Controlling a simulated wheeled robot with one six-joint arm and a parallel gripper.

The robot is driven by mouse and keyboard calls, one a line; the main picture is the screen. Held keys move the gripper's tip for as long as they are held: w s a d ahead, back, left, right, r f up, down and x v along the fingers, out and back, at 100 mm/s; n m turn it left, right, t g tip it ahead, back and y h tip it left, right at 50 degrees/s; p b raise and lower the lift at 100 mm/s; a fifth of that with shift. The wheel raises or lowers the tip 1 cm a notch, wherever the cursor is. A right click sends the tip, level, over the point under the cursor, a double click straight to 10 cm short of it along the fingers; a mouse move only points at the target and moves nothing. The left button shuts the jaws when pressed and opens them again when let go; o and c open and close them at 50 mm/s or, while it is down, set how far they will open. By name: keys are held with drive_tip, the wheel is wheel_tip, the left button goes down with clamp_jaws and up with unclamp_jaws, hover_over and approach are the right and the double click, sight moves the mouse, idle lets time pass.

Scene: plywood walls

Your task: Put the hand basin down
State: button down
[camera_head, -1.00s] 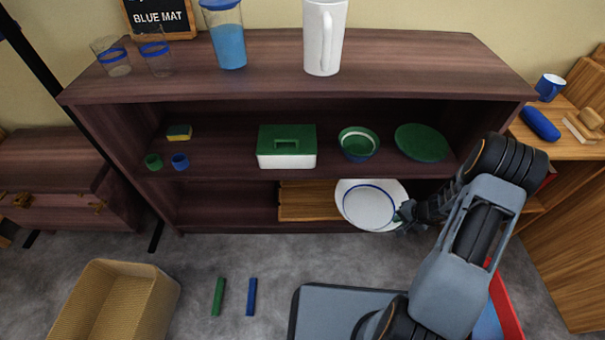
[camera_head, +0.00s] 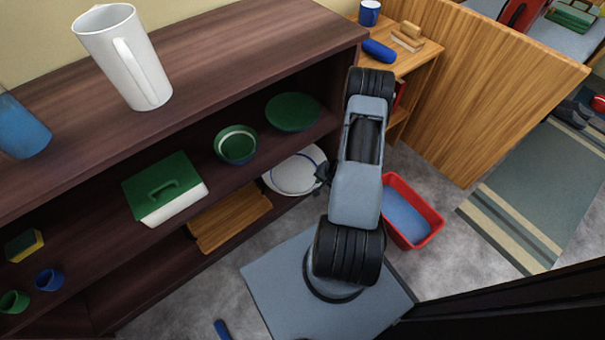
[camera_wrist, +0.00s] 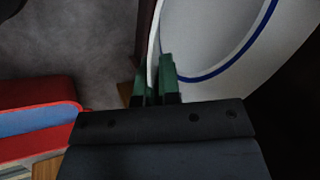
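The hand basin is a white round bowl (camera_head: 288,178) with a blue ring. In the head view it is at the right end of the shelf unit, level with the lower shelf, and partly hidden by my arm. My gripper (camera_head: 322,177) is at its right edge. In the wrist view my gripper (camera_wrist: 155,80) has its green fingers on both sides of the rim of the basin (camera_wrist: 205,35), shut on it. The basin looks tilted there. I cannot tell whether it touches the shelf.
The dark shelf unit (camera_head: 225,55) holds a green-lidded box (camera_head: 165,190), a green bowl (camera_head: 235,145), a green plate (camera_head: 292,112) and a wooden board (camera_head: 230,217). A red tub (camera_head: 425,235) stands on the floor by my base.

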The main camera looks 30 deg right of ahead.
sight(312, 172)
drive_tip(key=w+f, duration=0.1)
drive_tip(key=w, duration=0.1)
drive_tip(key=w+d+f, duration=0.1)
drive_tip(key=w, duration=0.1)
drive_tip(key=w+f+b, duration=0.1)
drive_tip(key=w, duration=0.1)
drive_tip(key=shift+w+d+f, duration=0.15)
drive_tip(key=shift+w+d, duration=0.1)
drive_tip(key=shift+w, duration=0.1)
drive_tip(key=w+f+b, duration=0.1)
drive_tip(key=w+f, duration=0.1)
drive_tip(key=w+d+f, duration=0.1)
drive_tip(key=f, duration=0.1)
drive_tip(key=shift+w+f+b, duration=0.4)
drive_tip(key=shift+w+f, duration=0.3)
drive_tip(key=shift+f, duration=0.15)
drive_tip(key=shift+f+b, duration=1)
drive_tip(key=shift+f, duration=0.5)
drive_tip(key=c, duration=1.3)
unclamp_jaws()
drive_tip(key=shift+s, duration=0.1)
drive_tip(key=shift+c, duration=0.2)
